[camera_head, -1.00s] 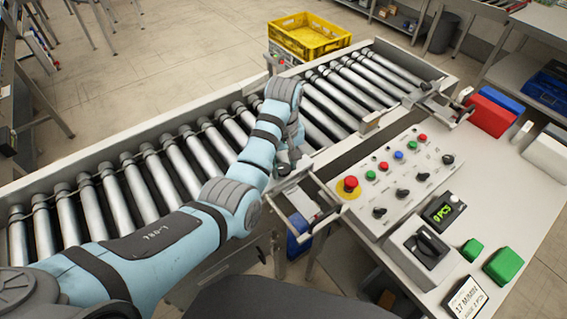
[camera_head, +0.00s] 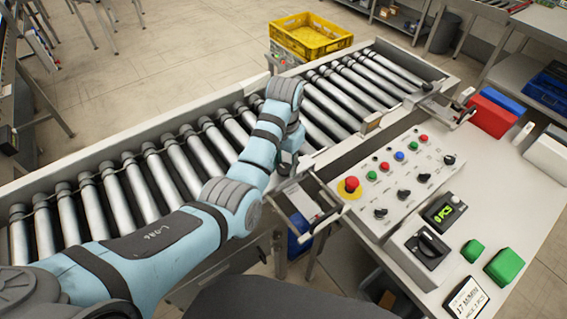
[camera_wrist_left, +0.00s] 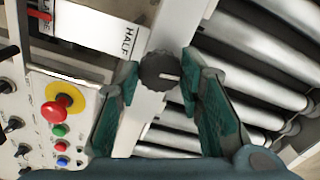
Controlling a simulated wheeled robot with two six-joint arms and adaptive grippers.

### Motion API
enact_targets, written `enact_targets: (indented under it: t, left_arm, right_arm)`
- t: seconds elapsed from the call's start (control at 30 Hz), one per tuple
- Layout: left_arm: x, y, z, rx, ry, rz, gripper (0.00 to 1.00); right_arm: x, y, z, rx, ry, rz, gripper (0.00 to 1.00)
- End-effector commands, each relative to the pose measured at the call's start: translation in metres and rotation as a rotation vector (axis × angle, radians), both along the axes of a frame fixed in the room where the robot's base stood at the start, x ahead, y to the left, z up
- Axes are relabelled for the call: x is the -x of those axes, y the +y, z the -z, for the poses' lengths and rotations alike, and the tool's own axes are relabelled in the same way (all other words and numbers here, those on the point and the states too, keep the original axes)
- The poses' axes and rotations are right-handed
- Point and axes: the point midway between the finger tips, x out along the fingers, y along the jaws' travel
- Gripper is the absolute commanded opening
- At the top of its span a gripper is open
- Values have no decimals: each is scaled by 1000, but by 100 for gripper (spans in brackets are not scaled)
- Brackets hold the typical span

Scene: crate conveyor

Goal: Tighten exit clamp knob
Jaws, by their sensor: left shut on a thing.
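The exit clamp knob (camera_wrist_left: 160,71) is a dark knurled knob with a pale pointer line on its face, in the upper middle of the left wrist view. It sits on a pale rail beside a white plate marked HALF (camera_wrist_left: 97,27). My left gripper (camera_wrist_left: 161,75) has its two teal fingers on either side of the knob and is shut on it. In the head view my left gripper (camera_head: 287,166) is at the conveyor's near rail, where the knob cannot be made out. My right gripper is not in view.
The control panel (camera_head: 402,200) with a red emergency stop (camera_head: 351,184) and several buttons lies right of my left gripper. The roller conveyor (camera_head: 170,170) runs beneath my arm. A yellow crate (camera_head: 310,37) stands beyond it. A metal handle frame (camera_head: 305,210) is close by the gripper.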

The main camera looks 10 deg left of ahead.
Motion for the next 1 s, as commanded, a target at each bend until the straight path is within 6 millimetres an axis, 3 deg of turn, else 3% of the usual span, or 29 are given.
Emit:
enact_targets:
  t: [0.4, 0.87, 0.9, 1.0]
  left_arm:
    - [-1, -1, 0, 2, -2, 170, 6]
    - [-1, -1, 0, 2, -3, 185, 6]
    - [-1, -1, 0, 2, -3, 185, 37]
    - [0, -1, 0, 2, -2, 184, 53]
  right_arm:
    - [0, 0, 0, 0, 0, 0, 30]
    - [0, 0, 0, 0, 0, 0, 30]
    - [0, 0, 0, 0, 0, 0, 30]
    - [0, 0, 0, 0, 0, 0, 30]
